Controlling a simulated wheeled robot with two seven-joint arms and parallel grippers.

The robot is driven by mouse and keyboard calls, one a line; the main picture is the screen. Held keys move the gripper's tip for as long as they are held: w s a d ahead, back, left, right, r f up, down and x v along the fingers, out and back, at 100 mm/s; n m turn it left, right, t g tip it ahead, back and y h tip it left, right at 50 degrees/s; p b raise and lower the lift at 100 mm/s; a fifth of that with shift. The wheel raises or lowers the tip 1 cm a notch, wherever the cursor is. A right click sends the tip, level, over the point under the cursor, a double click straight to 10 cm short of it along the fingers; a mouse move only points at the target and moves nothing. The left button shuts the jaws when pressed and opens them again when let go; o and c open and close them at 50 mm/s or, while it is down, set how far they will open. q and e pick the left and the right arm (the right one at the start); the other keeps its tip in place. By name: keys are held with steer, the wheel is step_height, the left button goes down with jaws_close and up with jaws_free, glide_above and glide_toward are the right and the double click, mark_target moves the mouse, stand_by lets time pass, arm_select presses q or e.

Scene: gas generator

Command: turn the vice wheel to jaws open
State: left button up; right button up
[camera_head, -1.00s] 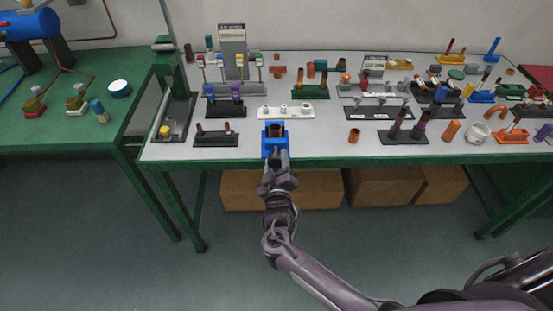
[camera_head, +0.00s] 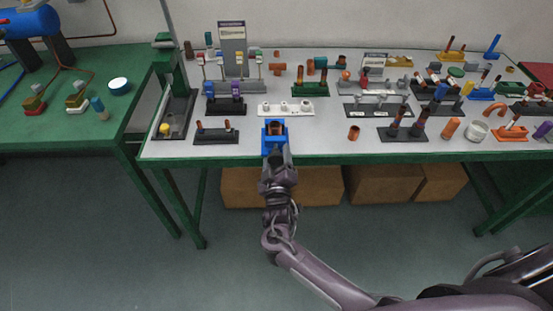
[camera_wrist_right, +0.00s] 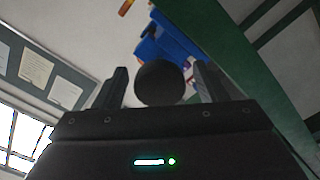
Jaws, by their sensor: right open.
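The blue vice (camera_head: 275,133) stands at the front edge of the table, with a brown piece in its top. My right gripper (camera_head: 279,158) is directly in front of it, reaching from the near side. In the right wrist view the open fingers (camera_wrist_right: 161,85) stand on either side of a dark round wheel (camera_wrist_right: 160,83). Gaps show between the wheel and both fingers. The blue vice (camera_wrist_right: 167,42) is behind the wheel, tilted in this view. In the head view the wheel is hidden by my gripper. My left gripper is not in view.
A white holder (camera_head: 286,109) stands behind the vice, and a dark rack (camera_head: 216,136) is to its left. A copper piece (camera_head: 354,132) stands to the right. Cardboard boxes (camera_head: 384,185) sit under the table.

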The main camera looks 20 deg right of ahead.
steer(key=shift+s, duration=0.1)
steer(key=v, duration=0.7)
steer(key=shift+s+b, duration=0.3)
steer(key=shift+b, duration=0.1)
steer(key=shift+a, duration=0.1)
